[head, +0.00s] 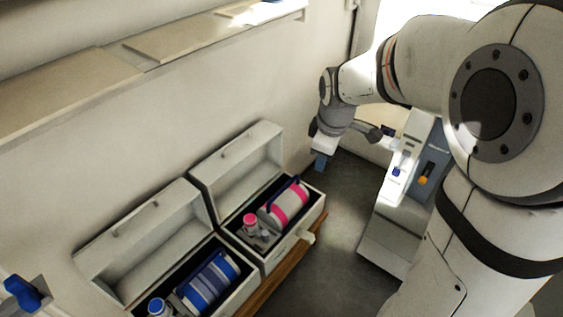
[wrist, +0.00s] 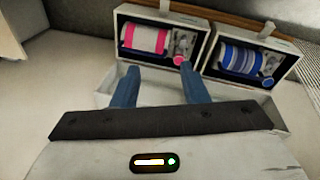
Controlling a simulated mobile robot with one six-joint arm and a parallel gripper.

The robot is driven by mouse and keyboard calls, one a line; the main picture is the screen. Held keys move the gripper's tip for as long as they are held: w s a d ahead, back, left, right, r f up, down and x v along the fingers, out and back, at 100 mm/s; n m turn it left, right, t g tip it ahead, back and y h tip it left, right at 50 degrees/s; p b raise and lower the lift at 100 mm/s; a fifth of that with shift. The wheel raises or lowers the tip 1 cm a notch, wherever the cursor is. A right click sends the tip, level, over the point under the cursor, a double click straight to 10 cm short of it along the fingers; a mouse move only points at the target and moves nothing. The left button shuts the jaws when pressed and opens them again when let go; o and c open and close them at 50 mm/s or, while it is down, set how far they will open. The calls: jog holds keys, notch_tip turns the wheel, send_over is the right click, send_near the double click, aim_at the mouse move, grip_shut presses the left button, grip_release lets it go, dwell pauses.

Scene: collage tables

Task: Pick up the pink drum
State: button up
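The pink drum (head: 284,205) is white with pink bands and lies on its side in an open white box with a dark lining. It also shows in the wrist view (wrist: 146,39), beyond my gripper and a little left of middle. My gripper (wrist: 158,78) has two blue fingers spread apart with nothing between them. In the head view my gripper (head: 321,160) hangs beyond the pink drum's box to the upper right, apart from the drum.
A blue-striped drum (head: 211,282) lies in a second open box on the left. Both lids stand raised against the wall. A small pink-capped item (head: 251,222) sits beside the pink drum. A white machine (head: 405,185) stands right of my gripper. Grey floor is clear between.

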jog(key=w+a+f+n+b, duration=0.3)
jog(key=w+f+n, duration=0.15)
jog(key=f, duration=0.35)
jog(key=w+a+f+n+b, duration=0.3)
jog(key=w+f+n+b, duration=0.15)
jog(key=f, duration=0.45)
jog(key=n+b, duration=0.4)
jog(key=n, duration=0.3)
send_near(275, 196)
jog(key=f, duration=0.2)
jog(key=w+f, duration=0.1)
jog(key=f, duration=0.2)
jog(key=shift+d, duration=0.15)
jog(key=f+b, duration=0.1)
jog(key=f, duration=0.3)
jog(key=w+f+b, duration=0.1)
jog(key=shift+w+a+f+b, duration=0.1)
jog(key=shift+a+f+b, duration=0.2)
jog(key=shift+a+f, duration=0.1)
grip_shut()
